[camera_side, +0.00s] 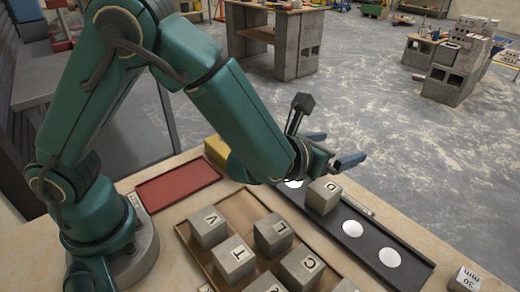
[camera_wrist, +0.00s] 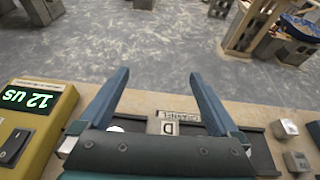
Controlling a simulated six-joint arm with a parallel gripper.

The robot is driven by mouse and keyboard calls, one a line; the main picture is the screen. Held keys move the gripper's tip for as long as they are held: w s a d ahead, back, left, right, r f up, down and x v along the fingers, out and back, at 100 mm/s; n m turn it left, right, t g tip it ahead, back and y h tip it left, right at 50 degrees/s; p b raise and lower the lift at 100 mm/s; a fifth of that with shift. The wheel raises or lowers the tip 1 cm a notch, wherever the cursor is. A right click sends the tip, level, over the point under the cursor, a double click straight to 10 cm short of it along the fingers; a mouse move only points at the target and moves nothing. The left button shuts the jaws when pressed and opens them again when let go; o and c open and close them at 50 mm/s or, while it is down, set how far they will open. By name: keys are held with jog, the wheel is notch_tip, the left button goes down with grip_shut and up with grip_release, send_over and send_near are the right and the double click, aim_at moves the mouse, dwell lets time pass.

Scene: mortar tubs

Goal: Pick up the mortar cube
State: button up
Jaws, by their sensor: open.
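A grey mortar cube marked D (camera_side: 323,196) sits on a long dark strip with white discs. In the wrist view the cube D (camera_wrist: 168,125) shows low, between the bases of the fingers. My gripper (camera_side: 334,149) is open and empty, its fingers pointing outward above the strip, past and higher than the cube. In the wrist view my gripper (camera_wrist: 160,75) has its two blue fingers wide apart with only floor seen between the tips. More grey lettered cubes, such as V (camera_side: 208,227), T (camera_side: 234,260), L (camera_side: 273,235) and C (camera_side: 301,267), stand in a brown tray (camera_side: 243,203).
The dark strip (camera_side: 415,268) has bare white discs (camera_side: 352,228) right of cube D. A yellow device with a lit display (camera_wrist: 35,110) stands at the left. A red tray (camera_side: 178,184) lies beside my base. A "30 mm" cube (camera_side: 465,280) stands at the lower right.

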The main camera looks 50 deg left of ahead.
aim_at(334, 186)
jog(key=shift+m, duration=0.3)
jog(key=f, duration=0.1)
jog(key=d+f, duration=0.1)
jog(key=s+f, duration=0.1)
jog(key=f, duration=0.1)
jog(key=shift+d+f, duration=0.1)
jog(key=shift+d, duration=0.15)
jog(key=shift+f, duration=1)
notch_tip(334, 186, down, 3)
jog(key=shift+x, duration=0.75)
jog(key=shift+w+f, duration=0.15)
jog(key=shift+w, duration=0.55)
grip_shut()
jog(key=shift+r, duration=0.2)
